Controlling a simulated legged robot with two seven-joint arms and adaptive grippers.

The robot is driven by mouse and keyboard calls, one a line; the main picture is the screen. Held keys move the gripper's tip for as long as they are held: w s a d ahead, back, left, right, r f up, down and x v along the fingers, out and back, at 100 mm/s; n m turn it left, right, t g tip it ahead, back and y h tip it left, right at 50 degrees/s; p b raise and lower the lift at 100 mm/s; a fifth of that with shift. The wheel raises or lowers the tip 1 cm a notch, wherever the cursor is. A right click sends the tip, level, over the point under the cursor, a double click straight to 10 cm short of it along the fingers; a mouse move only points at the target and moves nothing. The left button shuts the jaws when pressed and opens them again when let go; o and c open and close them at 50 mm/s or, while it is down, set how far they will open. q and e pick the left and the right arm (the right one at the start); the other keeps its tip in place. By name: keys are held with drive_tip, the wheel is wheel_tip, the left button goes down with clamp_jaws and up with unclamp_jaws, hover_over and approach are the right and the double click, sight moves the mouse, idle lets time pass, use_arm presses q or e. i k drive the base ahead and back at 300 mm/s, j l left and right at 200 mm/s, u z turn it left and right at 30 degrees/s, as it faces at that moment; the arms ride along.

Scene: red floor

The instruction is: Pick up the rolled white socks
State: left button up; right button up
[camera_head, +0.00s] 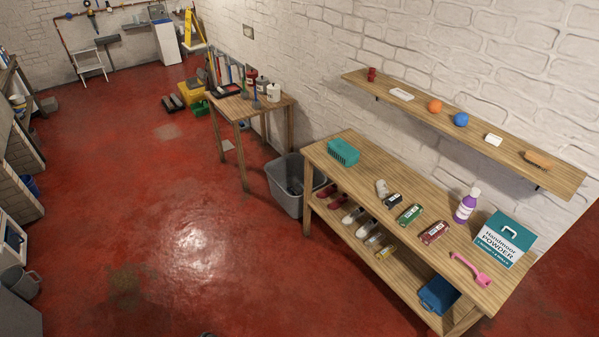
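A small whitish bundle (382,188), which looks like the rolled white socks, lies on the top of the wooden table (330,171) by the wall. It sits to the right of a teal basket (343,151). Right beside it is a dark bundle (392,200) with a pale label, followed by a green bundle (410,214) and a dark red bundle (435,232). The whitish bundle is small in this view, so its exact shape is hard to tell. Neither of my grippers is in view.
The table also holds a purple bottle (466,206), a teal powder box (504,239) and a pink scoop (470,269). Shoes and a blue bin (438,295) are on its lower shelf. A wall shelf (460,138) hangs above. A grey bin (286,190) stands left; the red floor (190,240) is open.

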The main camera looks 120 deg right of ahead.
sight(381, 185)
drive_tip(key=l+z, duration=0.25)
drive_tip(key=l, duration=0.2)
drive_tip(key=l+z, duration=0.25)
drive_tip(key=l, duration=0.2)
drive_tip(key=i+l+z, duration=0.2)
drive_tip(key=l, duration=0.25)
drive_tip(key=l+z, duration=0.1)
drive_tip(key=z, duration=0.4)
drive_tip(key=l+z, duration=0.1)
drive_tip(key=z, duration=0.35)
drive_tip(key=l+z, duration=0.1)
drive_tip(key=z, duration=0.4)
drive_tip(key=l+z, duration=0.1)
drive_tip(key=z, duration=0.4)
drive_tip(key=i+j, duration=0.05)
